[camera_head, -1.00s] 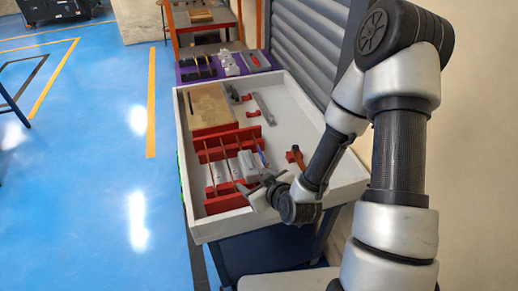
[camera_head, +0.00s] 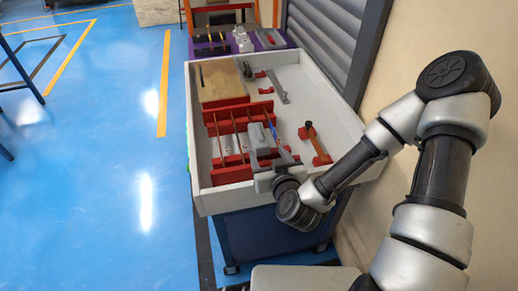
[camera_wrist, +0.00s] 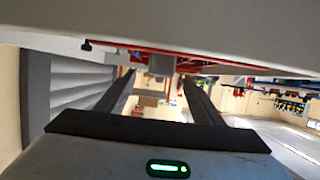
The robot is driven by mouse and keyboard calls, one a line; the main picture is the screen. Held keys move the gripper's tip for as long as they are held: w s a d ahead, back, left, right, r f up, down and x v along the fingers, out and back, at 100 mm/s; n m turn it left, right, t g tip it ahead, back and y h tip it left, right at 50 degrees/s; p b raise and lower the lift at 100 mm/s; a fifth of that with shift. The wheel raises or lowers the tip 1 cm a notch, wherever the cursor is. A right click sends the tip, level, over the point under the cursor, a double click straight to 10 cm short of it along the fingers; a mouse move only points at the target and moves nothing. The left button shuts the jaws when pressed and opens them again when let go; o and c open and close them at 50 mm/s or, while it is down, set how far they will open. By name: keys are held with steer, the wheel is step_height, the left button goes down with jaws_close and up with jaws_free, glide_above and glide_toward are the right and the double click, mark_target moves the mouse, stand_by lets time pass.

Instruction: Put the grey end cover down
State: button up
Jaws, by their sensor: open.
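The grey end cover (camera_head: 260,139) is a small grey block at the right part of the red slotted rack (camera_head: 223,116), inside the white-walled tray. It also shows in the wrist view as a grey block (camera_wrist: 162,64) beyond the fingertips, near a red strip. My gripper (camera_head: 272,156) is at the near side of the tray, just in front of the cover. In the wrist view my gripper (camera_wrist: 158,82) has its two dark fingers spread apart with nothing held between them. What the cover's underside rests on is hidden.
The white tray wall (camera_head: 228,200) runs close below my gripper and fills the top of the wrist view. An orange-handled tool on a red holder (camera_head: 318,147) lies to the right. A wooden block (camera_head: 222,78) and grey parts (camera_head: 277,88) lie farther back.

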mark_target(263, 149)
steer(key=w+f+b, duration=0.1)
steer(key=b, duration=0.3)
steer(key=shift+a+f, duration=0.15)
steer(key=shift+w+a+f+b, duration=0.15)
steer(key=shift+w+b, duration=0.25)
steer(key=shift+b, duration=0.45)
steer(key=w, duration=0.1)
steer(key=w+a, duration=0.1)
steer(key=shift+w+f, duration=0.15)
steer(key=shift+w, duration=0.2)
steer(key=x, duration=0.2)
steer(key=b+x, duration=0.1)
steer(key=x, duration=0.3)
steer(key=shift+w+r, duration=0.25)
steer(key=shift+w, duration=0.05)
steer(key=c, duration=1.2)
